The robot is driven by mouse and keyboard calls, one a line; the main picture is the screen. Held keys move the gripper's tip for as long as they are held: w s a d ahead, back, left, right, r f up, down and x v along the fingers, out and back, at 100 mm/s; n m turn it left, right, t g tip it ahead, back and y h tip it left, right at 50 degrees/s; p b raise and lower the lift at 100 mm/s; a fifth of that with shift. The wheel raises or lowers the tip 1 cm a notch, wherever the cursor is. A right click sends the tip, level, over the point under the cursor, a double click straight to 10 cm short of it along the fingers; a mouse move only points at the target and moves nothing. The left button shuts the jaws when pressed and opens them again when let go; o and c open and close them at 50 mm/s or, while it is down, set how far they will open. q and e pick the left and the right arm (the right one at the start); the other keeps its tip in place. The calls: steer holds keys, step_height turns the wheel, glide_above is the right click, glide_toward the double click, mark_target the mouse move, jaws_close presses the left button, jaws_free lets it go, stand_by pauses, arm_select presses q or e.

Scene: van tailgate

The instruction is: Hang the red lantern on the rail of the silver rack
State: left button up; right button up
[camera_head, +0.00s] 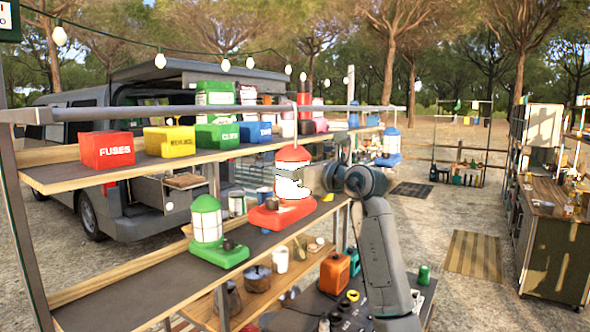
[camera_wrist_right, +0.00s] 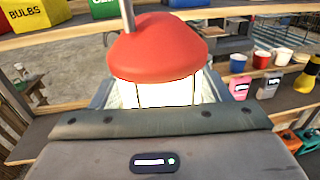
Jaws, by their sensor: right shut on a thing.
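The red lantern (camera_head: 293,155) has a red cap, a pale glowing body and a wide red base, and is upright by the rack's middle shelf. My right gripper (camera_head: 314,180) is shut on its body from the right. The lantern's cap (camera_wrist_right: 160,48) fills the middle of the right wrist view. The silver rack's rail (camera_head: 215,112) runs across above the upper shelf. A thin grey rod stands between the cap and the rail's height; I cannot tell if it is hooked on. Whether the base touches the shelf is unclear. My left gripper is not in view.
A green lantern (camera_head: 207,220) stands on the middle shelf. A blue lantern (camera_head: 391,143) is near the rail's right end. Red, yellow, green and blue boxes line the upper shelf, including a red FUSES box (camera_head: 107,150). An orange can (camera_head: 335,273) stands lower down.

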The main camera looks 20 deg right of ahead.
steer(key=shift+r, duration=0.1)
steer(key=o, duration=1.5)
steer(key=shift+s, duration=0.1)
